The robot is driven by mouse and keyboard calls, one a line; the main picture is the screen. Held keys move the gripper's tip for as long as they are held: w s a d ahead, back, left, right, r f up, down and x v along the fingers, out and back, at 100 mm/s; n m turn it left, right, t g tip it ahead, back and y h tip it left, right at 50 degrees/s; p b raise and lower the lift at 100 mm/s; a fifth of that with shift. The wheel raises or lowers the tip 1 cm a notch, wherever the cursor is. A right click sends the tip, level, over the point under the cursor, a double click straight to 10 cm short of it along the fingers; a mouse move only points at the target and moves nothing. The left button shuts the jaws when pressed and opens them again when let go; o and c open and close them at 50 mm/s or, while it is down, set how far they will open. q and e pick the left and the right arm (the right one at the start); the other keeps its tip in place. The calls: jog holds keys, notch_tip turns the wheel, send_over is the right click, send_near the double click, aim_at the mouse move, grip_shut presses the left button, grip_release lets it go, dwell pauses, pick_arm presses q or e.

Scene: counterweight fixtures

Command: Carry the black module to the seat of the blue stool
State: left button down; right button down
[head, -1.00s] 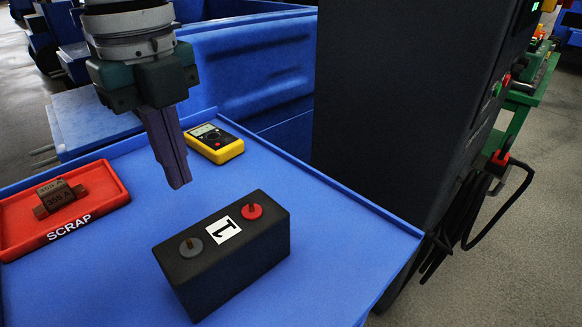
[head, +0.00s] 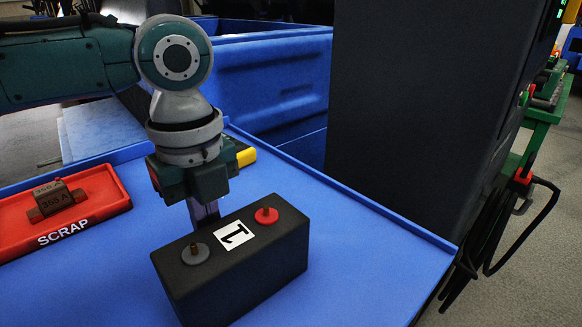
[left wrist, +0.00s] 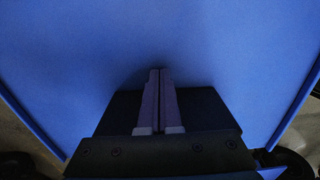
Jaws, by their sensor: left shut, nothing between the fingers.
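The black module (head: 240,278) is a dark box standing on a blue tabletop, with a red terminal, a grey terminal and a white label "1" on its top. My left gripper (head: 205,213) points down just behind the module in the head view. Its fingers are shut with nothing held, and the module's top edge hides their tips. In the left wrist view the shut fingers (left wrist: 159,98) are side by side over blue surface. Whether they touch the module cannot be told. The blue stool is not recognisable in view. My right gripper is not in view.
A red SCRAP tray (head: 112,205) with brown blocks lies at the left. A yellow meter (head: 246,157) is mostly hidden behind my left gripper. A blue bin (head: 270,75) and a dark cabinet (head: 425,100) stand behind the table (head: 385,265), whose right part is clear.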

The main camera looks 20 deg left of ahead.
aim_at(243, 268)
pick_arm(q)
jog(key=shift+s+d, duration=0.25)
jog(key=shift+d, duration=0.35)
jog(key=shift+s+d+r+p, duration=0.1)
jog(key=shift+d+r+p, duration=0.05)
jog(key=shift+p, duration=0.15)
jog(key=d+p, duration=0.1)
jog(key=s+d+p, duration=0.1)
jog(key=d+p, duration=0.1)
jog(key=s+d+r+p, duration=0.1)
jog(key=d+p, duration=0.1)
jog(key=shift+s+d, duration=0.1)
jog(key=s+d+p, duration=0.1)
jog(key=d, duration=0.1)
jog(key=d+p, duration=0.1)
jog(key=d, duration=0.1)
jog(key=s+d+f+p, duration=0.1)
jog(key=d, duration=0.2)
jog(key=shift+s, duration=0.35)
jog(key=shift+s+d+f, duration=0.1)
jog(key=shift+s+d, duration=0.05)
jog(key=shift+d, duration=0.05)
jog(key=shift+a, duration=0.1)
